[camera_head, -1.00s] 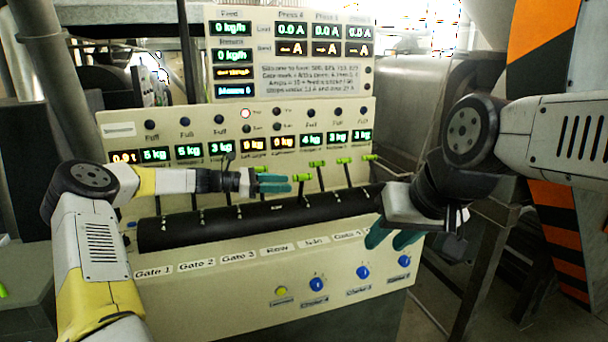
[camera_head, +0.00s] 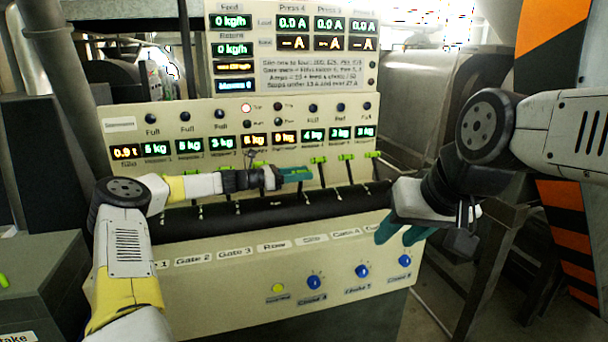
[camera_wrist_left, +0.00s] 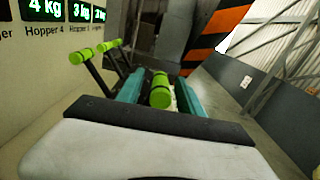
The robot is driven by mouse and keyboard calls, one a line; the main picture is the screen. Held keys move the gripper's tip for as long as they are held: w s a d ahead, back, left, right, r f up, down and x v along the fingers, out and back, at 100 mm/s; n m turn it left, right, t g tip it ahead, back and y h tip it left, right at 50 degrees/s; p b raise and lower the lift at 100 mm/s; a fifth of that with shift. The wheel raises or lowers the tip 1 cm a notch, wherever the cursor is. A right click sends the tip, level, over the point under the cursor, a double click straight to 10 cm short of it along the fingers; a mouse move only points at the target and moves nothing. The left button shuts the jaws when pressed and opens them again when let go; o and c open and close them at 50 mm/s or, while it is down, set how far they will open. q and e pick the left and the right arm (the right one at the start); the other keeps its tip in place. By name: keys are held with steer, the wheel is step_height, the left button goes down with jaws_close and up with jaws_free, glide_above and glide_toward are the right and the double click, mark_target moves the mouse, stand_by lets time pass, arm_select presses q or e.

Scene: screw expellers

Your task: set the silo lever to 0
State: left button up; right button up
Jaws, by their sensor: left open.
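The silo lever is a black rod with a green handle, rising from the black roller above the "Silo" label (camera_head: 311,239). In the head view its handle is mostly hidden by my left gripper (camera_head: 295,174), which is level with it. In the left wrist view the green handle (camera_wrist_left: 160,90) lies between the two teal fingers of my left gripper (camera_wrist_left: 161,100). The gripper is open, and I cannot tell whether a finger touches the handle. My right gripper (camera_head: 402,234) hangs at the panel's right end, fingers apart and empty.
Several other levers with green handles (camera_head: 346,157) stand close to the right, higher up. The black roller (camera_head: 240,223) runs below. Blue knobs (camera_head: 314,282) and a yellow button (camera_head: 278,287) sit on the front panel. A grey box (camera_head: 45,275) stands at the left.

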arm_select(q)
steer(key=shift+d, duration=0.15)
jaws_close()
stand_by(1.4)
